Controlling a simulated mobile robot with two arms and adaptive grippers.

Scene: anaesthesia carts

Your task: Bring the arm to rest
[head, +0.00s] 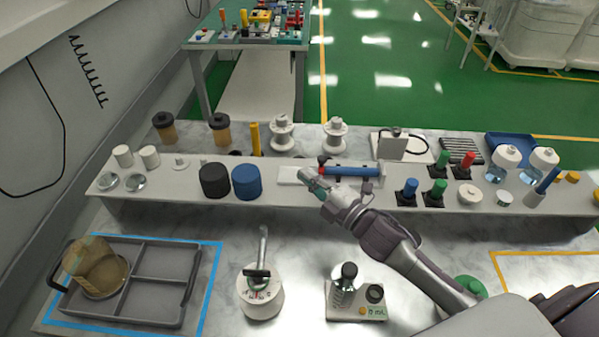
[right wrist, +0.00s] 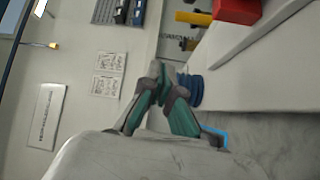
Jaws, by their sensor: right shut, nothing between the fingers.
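My right arm comes in from the lower right in the head view. Its gripper (head: 314,180) is over the front of the white raised shelf, just left of a blue cylinder lying on a small stand (head: 350,170). The gripper is shut with nothing in it. In the right wrist view the green-padded fingers (right wrist: 158,90) meet at their tips, with a blue round thing (right wrist: 190,90) behind them. Whether the fingers touch anything on the shelf I cannot tell. My left gripper is not in view.
A grey divided tray (head: 150,285) with an amber jar (head: 95,268) sits front left. Dark and blue lidded jars (head: 247,182) stand on the shelf left of the gripper.

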